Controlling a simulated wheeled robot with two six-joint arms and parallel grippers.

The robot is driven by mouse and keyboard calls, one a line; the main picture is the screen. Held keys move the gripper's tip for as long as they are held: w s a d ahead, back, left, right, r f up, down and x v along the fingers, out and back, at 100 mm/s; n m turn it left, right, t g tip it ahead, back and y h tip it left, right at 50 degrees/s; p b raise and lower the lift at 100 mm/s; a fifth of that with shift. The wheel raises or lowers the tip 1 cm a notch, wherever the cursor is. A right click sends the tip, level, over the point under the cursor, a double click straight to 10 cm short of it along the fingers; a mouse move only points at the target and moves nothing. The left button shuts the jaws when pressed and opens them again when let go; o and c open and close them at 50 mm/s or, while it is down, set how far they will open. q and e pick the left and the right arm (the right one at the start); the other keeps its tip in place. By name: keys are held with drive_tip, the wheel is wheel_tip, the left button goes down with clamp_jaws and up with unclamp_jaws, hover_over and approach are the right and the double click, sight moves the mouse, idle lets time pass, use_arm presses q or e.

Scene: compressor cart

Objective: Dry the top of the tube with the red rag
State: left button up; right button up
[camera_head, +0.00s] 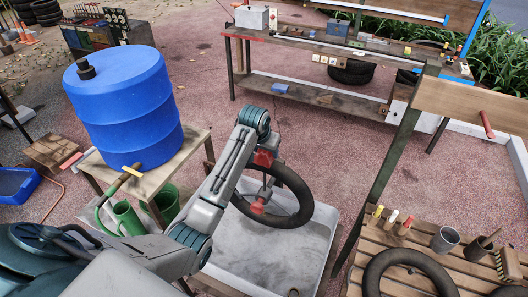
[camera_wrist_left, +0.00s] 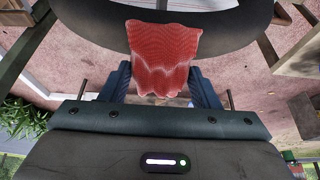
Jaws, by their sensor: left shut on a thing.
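The tube is a black ring (camera_head: 300,195) held upright over a grey basin in the head view. It also spans the top of the left wrist view (camera_wrist_left: 85,22). My left gripper (camera_wrist_left: 163,82) is shut on the red rag (camera_wrist_left: 163,50), which hangs out past the fingertips against the tube. In the head view the rag (camera_head: 264,158) is at the tube's top edge; my wrist partly hides the gripper there. Whether the rag presses on the rubber or only overlaps it, I cannot tell. My right gripper is not in view.
The grey basin (camera_head: 308,253) lies below the tube. A blue barrel (camera_head: 125,110) stands on a wooden stand to the left, with green watering cans (camera_head: 128,218) below. A slatted table (camera_head: 350,283) at right holds another black tube (camera_head: 372,265) and cups. A workbench (camera_head: 310,90) stands behind.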

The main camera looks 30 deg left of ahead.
use_arm(q)
drive_tip(key=shift+w, duration=0.2)
drive_tip(key=shift+w, duration=0.3)
drive_tip(key=shift+r, duration=3.5)
